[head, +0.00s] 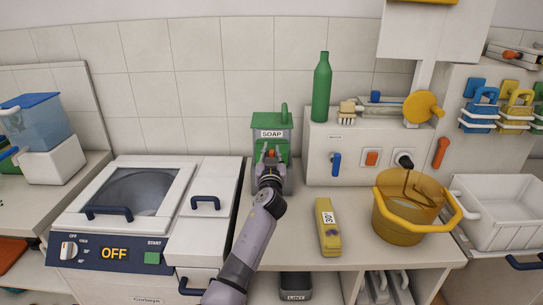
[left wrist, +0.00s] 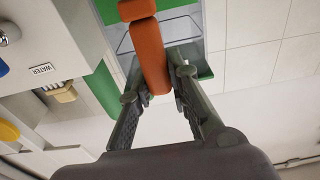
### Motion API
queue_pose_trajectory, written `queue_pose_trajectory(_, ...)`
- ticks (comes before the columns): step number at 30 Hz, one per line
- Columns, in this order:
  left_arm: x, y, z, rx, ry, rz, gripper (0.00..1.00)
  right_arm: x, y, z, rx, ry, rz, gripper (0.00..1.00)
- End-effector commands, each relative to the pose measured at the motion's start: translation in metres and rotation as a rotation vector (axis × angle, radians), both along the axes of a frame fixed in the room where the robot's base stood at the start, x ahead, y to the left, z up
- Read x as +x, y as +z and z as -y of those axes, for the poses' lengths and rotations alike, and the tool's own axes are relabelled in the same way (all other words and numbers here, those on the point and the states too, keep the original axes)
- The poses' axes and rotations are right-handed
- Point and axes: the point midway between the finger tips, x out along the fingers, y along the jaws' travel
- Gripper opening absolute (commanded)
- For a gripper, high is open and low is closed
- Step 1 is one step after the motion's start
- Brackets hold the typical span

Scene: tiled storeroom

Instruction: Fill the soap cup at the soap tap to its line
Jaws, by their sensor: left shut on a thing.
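The green soap dispenser (head: 272,120), labelled SOAP, stands against the tiled wall. My left gripper (head: 269,160) is in front of its lower part, shut on an orange handle (left wrist: 152,60). In the left wrist view the handle lies between the fingers (left wrist: 163,95). Behind it is a clear, thin-edged shape (left wrist: 185,30), which looks like the soap cup. The fill line and any soap inside cannot be made out. In the head view my gripper hides most of this spot. My right gripper is not in view.
A washer marked OFF (head: 115,253) stands left of my arm. A yellow 30° pack (head: 328,240) and a yellow bucket (head: 388,228) are on the counter to the right. A white unit (head: 318,155) with a blue lever carries a green bottle (head: 321,90).

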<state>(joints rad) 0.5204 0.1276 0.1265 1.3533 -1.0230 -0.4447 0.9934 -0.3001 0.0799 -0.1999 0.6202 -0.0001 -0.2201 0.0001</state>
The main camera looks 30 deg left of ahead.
Motion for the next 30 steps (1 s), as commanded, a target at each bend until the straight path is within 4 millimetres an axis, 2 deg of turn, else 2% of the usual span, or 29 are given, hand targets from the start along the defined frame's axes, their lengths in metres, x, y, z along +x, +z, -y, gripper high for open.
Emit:
queue_pose_trajectory(1,0.000,0.000,0.000,-0.001,-0.001,0.000,0.00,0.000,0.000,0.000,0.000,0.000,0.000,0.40)
queue_pose_trajectory(2,0.000,0.000,0.000,-0.001,-0.001,0.000,0.19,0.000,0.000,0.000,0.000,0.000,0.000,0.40)
queue_pose_trajectory(11,0.000,0.000,0.000,-0.001,0.000,0.001,0.38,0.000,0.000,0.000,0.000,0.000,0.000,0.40)
queue_pose_trajectory(22,-0.003,-0.001,0.003,-0.002,-0.001,0.001,0.38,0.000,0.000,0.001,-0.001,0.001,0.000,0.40)
queue_pose_trajectory(26,-0.015,-0.003,0.011,-0.001,-0.002,0.000,0.38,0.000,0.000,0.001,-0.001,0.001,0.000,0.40)
queue_pose_trajectory(30,-0.037,-0.005,0.024,-0.003,-0.002,0.000,0.38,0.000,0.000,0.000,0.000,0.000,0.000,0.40)
